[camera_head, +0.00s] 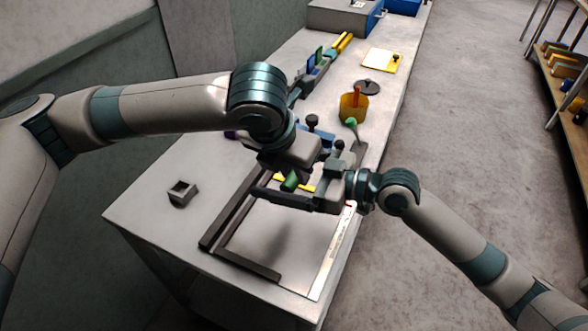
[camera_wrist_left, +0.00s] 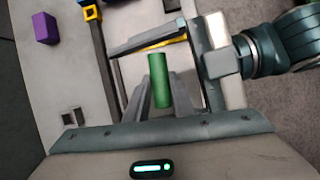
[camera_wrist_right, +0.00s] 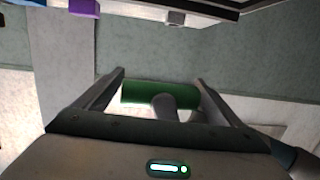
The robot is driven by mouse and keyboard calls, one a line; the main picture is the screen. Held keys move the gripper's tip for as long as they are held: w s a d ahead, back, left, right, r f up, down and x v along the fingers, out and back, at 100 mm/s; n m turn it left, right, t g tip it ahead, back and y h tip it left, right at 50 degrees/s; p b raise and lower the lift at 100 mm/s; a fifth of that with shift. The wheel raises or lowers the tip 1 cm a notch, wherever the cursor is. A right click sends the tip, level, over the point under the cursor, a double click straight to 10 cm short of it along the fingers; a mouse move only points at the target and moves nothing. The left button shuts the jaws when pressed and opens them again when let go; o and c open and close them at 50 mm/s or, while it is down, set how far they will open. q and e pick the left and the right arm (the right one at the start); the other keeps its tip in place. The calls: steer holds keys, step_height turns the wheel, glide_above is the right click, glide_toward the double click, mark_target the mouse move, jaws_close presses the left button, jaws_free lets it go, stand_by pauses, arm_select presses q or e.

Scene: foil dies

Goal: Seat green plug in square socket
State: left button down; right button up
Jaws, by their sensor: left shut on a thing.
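The green plug (camera_head: 290,183) is a plain cylinder held above the table between my two grippers. My left gripper (camera_head: 293,176) is shut on it; in the left wrist view the plug (camera_wrist_left: 160,80) stands lengthwise between its fingers. My right gripper (camera_head: 272,190) comes in from the right with its fingers wide apart. In the right wrist view the plug (camera_wrist_right: 150,93) lies across between these fingers, with its ends close to them; contact is hard to tell. The square socket (camera_head: 182,191) is a small grey block with a square hole, on the table at left, apart from both grippers.
A dark frame (camera_head: 238,253) with a metal ruler (camera_head: 330,255) lies on the table below the grippers. An orange container (camera_head: 353,107), a dark round lid (camera_head: 367,87) and a yellow-white board (camera_head: 382,60) stand farther back. A purple block (camera_wrist_left: 46,28) shows in the left wrist view.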

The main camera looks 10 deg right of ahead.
steer(key=shift+d, duration=0.15)
steer(key=v, duration=1.1)
steer(key=shift+s+d, duration=0.2)
steer(key=shift+d, duration=0.1)
